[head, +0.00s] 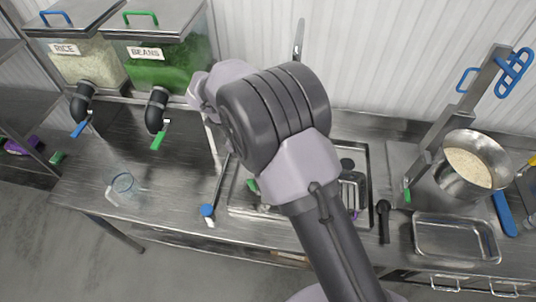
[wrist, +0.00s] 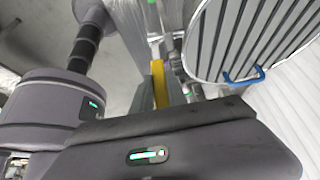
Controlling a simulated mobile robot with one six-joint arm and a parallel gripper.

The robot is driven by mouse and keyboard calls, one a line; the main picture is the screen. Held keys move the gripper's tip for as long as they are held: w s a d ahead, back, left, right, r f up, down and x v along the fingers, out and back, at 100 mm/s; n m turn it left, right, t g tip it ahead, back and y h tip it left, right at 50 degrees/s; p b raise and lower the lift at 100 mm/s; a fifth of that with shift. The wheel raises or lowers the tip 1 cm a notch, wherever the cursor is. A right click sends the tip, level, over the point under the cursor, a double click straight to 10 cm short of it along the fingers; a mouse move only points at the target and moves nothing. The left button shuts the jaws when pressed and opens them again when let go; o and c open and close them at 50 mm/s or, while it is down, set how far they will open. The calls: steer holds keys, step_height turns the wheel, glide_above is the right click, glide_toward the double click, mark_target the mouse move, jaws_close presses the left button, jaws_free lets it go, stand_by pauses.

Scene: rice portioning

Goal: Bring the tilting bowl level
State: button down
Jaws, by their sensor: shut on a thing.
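The steel bowl (head: 440,173) at the right of the head view holds white rice (head: 468,167). Its mouth looks tipped toward me, but the exact tilt is hard to judge. My arm fills the middle of the head view, and my gripper is hidden behind it there. In the wrist view the dark body of my gripper (wrist: 180,140) shows at the bottom. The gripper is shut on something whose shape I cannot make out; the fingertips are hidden. A yellow bar (wrist: 158,85) and steel parts lie just beyond it. A striped, shiny curved surface with a blue handle (wrist: 245,75) is at the upper right.
The rice dispenser (head: 90,65) and the beans dispenser (head: 165,65) stand at the back left. A clear glass (head: 122,183) sits on the left counter. An empty steel tray (head: 456,238) lies in front of the bowl. A blue-handled tool (head: 503,213) lies beside the tray.

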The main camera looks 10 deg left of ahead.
steer(key=shift+s+a+f, duration=0.1)
steer(key=shift+a+f, duration=0.05)
steer(key=shift+a, duration=0.05)
stand_by(0.4)
steer(key=c, duration=1.3)
jaws_free()
steer(key=p+v, duration=0.1)
steer(key=v, duration=0.4)
steer(key=p+v, duration=0.1)
steer(key=v, duration=0.5)
steer(key=p+v, duration=0.1)
steer(key=v, duration=0.5)
steer(key=shift+a, duration=0.45)
